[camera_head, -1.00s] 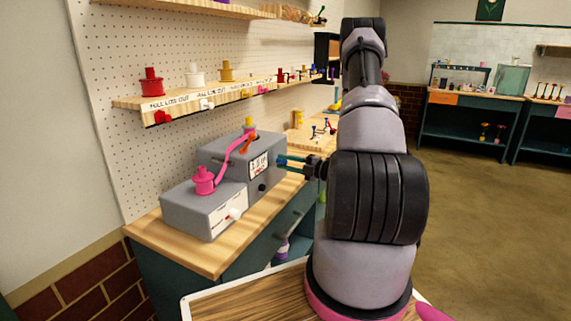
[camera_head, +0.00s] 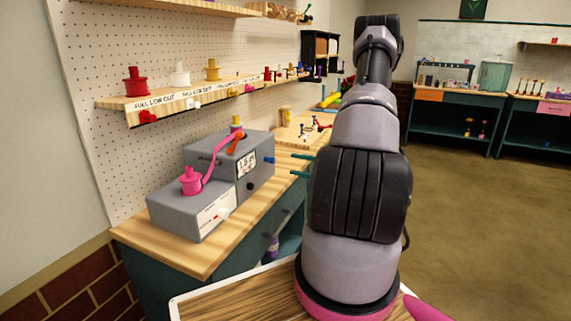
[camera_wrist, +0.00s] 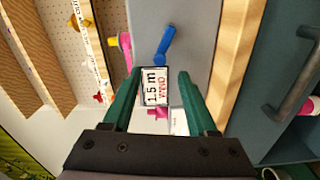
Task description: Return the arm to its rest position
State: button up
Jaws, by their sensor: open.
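My gripper (camera_wrist: 158,74) is open and empty in the wrist view, its two green fingers spread apart. Between and beyond the fingers is the grey machine's label (camera_wrist: 154,87) reading 1.5 m, with a blue lever (camera_wrist: 166,45) beyond it, clear of the fingers. In the head view my arm (camera_head: 360,190) rises at centre right and hides most of the gripper. Only the green fingertips (camera_head: 301,165) show at its left edge, apart from the blue lever (camera_head: 269,160) on the machine's side.
The grey machine (camera_head: 197,222) with pink and yellow spools stands on a wooden counter (camera_head: 200,262). A shelf (camera_head: 190,98) with spools is on the pegboard above. A wood-topped surface (camera_head: 225,303) is in front. Open floor (camera_head: 480,230) lies to the right.

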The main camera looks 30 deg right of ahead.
jog(key=shift+v, duration=0.8)
jog(key=s+a+r+n+g, duration=0.3)
jog(key=a+r+n+g, duration=0.3)
jog(key=a+r+n, duration=0.45)
jog(key=s+a+r+n+g, duration=0.4)
jog(key=a+r+n+g, duration=0.25)
jog(key=n, duration=0.65)
jog(key=s+a+r+n+t+h, duration=0.2)
jog(key=s+r+n+h, duration=0.2)
jog(key=n, duration=0.6)
jog(key=s+a+r+n+t+h, duration=0.2)
jog(key=s+r+n+h, duration=0.3)
jog(key=r+n, duration=0.4)
jog(key=shift+s+r+n+t, duration=0.35)
jog(key=shift+s+n+t, duration=0.3)
jog(key=shift+n+t, duration=0.1)
jog(key=shift+d, duration=0.1)
